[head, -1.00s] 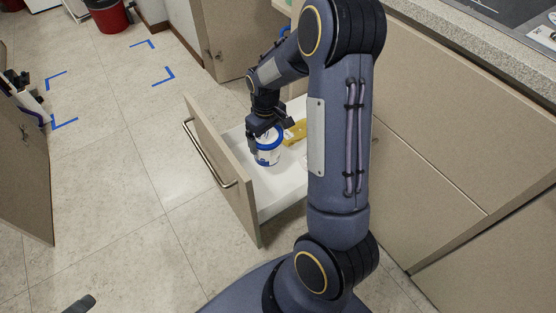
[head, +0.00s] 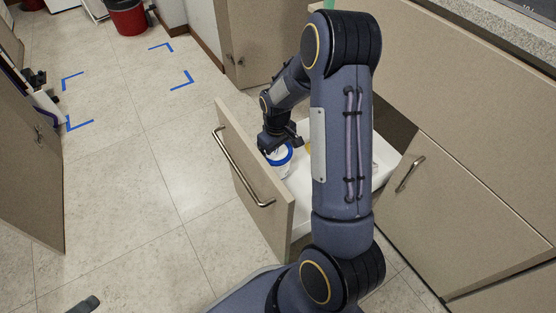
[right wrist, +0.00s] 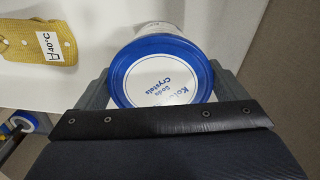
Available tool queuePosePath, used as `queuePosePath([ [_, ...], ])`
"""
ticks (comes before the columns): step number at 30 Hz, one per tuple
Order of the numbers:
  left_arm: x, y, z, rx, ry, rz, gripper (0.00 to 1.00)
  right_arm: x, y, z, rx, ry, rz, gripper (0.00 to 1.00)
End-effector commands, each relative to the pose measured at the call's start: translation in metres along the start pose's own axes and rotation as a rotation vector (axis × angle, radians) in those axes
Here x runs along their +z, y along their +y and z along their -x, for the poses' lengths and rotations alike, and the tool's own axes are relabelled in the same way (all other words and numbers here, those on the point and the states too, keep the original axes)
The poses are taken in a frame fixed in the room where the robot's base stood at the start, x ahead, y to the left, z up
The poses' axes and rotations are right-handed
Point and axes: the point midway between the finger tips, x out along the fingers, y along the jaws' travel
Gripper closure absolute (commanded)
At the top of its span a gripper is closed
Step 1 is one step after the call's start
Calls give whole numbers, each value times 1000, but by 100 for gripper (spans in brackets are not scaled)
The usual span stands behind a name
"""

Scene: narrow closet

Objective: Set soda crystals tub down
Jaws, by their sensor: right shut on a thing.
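The soda crystals tub (head: 280,158) is white with a blue rim. It is in the open drawer (head: 300,208), close behind the front panel. My right gripper (head: 279,143) reaches down from above and is shut on the tub. In the right wrist view the tub's lid (right wrist: 158,84) faces the camera and reads "Soda Crystals". Grey fingers flank it on both sides. I cannot tell whether the tub's base touches the drawer floor.
The drawer's front panel (head: 252,180) stands out over the tiled floor. A cabinet door (head: 430,215) with a handle is to the right. A red bin (head: 127,18) is far off.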

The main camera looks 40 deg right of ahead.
Motion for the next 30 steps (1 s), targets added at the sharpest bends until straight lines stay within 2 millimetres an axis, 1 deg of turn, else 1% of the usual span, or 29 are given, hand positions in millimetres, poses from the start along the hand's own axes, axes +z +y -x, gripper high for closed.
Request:
queuePosePath([
  [1,4,-4,-8,0,0,0,0,0,0,-15,0,-2,0,61],
  [4,6,-6,-12,0,0,0,0,0,0,-27,0,-1,0,61],
  [12,5,-5,-11,0,0,0,0,0,0,-26,0,1,0,61],
  [16,6,-6,-13,0,0,0,0,0,0,-31,0,1,0,61],
  [17,6,-6,-12,0,0,0,0,0,0,-30,0,0,0,6],
  [18,6,-6,-12,0,0,0,0,0,0,-30,0,0,0,1],
  [26,5,-5,-11,0,0,0,0,0,0,-27,0,0,0,0],
  [29,3,-3,-7,0,0,0,0,0,0,-18,0,1,0,0],
  [30,2,-2,-4,0,0,0,0,0,0,-11,0,2,-1,0],
])
